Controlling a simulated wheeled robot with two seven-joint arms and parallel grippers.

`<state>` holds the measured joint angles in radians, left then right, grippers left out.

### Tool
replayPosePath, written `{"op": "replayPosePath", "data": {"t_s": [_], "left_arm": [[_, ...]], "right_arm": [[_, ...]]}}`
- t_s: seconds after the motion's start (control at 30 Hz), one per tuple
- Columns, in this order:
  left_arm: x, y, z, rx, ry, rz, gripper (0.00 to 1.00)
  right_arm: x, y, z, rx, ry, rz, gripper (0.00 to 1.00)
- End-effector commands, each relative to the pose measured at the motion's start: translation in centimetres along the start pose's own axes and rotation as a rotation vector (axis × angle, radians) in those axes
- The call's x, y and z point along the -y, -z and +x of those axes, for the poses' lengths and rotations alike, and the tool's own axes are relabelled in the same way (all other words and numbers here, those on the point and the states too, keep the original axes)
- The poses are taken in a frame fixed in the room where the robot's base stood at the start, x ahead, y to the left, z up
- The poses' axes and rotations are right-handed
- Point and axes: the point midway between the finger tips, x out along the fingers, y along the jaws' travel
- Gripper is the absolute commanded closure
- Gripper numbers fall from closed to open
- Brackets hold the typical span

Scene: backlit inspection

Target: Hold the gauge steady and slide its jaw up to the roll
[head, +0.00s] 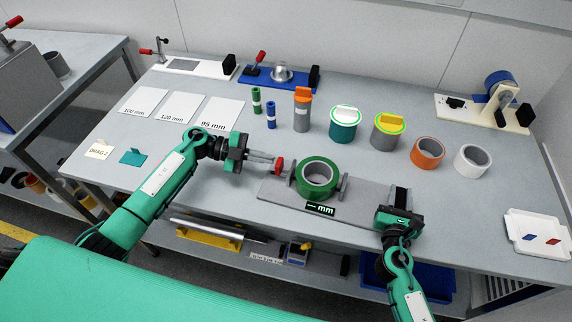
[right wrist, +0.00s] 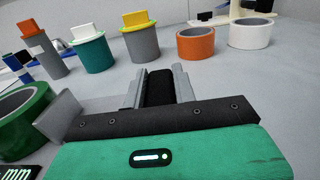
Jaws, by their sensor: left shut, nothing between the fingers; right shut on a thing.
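The gauge (head: 367,202) is a flat grey bar on the table with a dark display reading "mm" (head: 321,209). A green roll of tape (head: 317,191) lies on it between two upright grey jaws. The jaw with the red knob (head: 279,165) is at the roll's left; any small gap there is hard to tell. My left gripper (head: 273,161) is shut and empty, its fingertips right beside the red knob. My right gripper (head: 399,205) is shut on the black block at the gauge's right end; the block (right wrist: 159,88) shows between the fingers in the right wrist view.
Behind the gauge stand lidded canisters (head: 345,127), an orange roll (head: 427,153) and a white roll (head: 472,160). Labelled cards (head: 177,107) lie at the back left. A white tray (head: 537,232) is at the right edge. The table left of the gauge is mostly clear.

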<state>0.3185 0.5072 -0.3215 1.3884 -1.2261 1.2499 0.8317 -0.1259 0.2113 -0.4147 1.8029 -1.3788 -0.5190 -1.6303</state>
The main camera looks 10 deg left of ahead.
Motion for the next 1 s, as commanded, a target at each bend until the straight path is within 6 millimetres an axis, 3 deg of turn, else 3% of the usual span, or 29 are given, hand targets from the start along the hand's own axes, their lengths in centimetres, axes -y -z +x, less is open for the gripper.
{"op": "replayPosePath", "data": {"t_s": [1.0], "left_arm": [[0.0,0.5,1.4,-0.002,0.0,0.001,1.0]], "right_arm": [[0.1,0.2,0.0,-0.003,0.002,-0.001,1.0]]}}
